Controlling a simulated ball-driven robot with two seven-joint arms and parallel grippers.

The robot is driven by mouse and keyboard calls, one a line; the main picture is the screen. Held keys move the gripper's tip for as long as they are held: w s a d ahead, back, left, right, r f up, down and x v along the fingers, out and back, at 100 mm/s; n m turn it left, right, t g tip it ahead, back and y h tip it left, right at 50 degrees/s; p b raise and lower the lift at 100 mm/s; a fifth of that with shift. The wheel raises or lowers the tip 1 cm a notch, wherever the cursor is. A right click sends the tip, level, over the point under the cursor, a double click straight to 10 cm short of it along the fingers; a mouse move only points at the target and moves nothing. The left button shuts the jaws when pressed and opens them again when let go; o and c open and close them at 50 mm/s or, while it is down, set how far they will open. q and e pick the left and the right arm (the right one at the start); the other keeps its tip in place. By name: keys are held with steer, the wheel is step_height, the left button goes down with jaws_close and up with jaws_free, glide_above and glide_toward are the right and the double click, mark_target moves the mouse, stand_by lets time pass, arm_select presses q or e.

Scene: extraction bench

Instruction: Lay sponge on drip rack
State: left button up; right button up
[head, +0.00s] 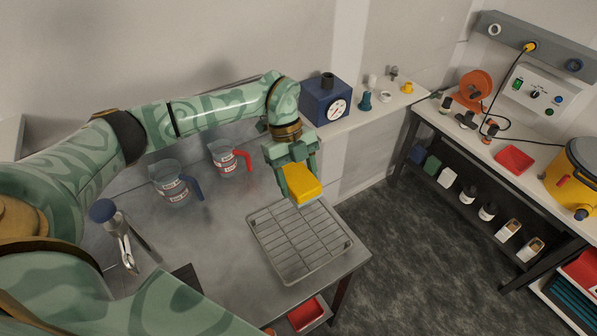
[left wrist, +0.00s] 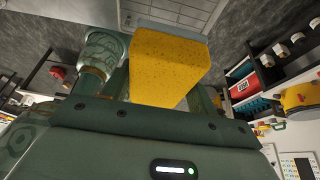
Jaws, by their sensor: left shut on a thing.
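The sponge (head: 303,182) is a yellow block. My left gripper (head: 297,178) is shut on it and holds it over the back part of the drip rack. In the left wrist view the sponge (left wrist: 168,68) sits between the fingers, with a pale grey layer on its far edge. The drip rack (head: 283,266) is a grey wire rack in a shallow tray at the right end of the metal bench. Part of the rack (left wrist: 180,12) shows at the top of the left wrist view. The sponge looks above the rack; the exact gap is hard to tell. My right gripper is not in view.
A jug with a blue handle (head: 172,184) and a jug with a red handle (head: 227,158) stand at the back of the bench (head: 215,240). A dark blue box with a dial (head: 326,101) stands on the ledge behind. The rack is empty.

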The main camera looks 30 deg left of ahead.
arm_select(q)
step_height(320, 180, down, 19)
steer(key=b, duration=0.9)
steer(key=shift+r+b, duration=0.15)
steer(key=shift+b, duration=0.15)
steer(key=o, duration=1.3)
step_height(320, 180, up, 16)
steer(key=p, duration=1.5)
steer(key=shift+r, duration=0.1)
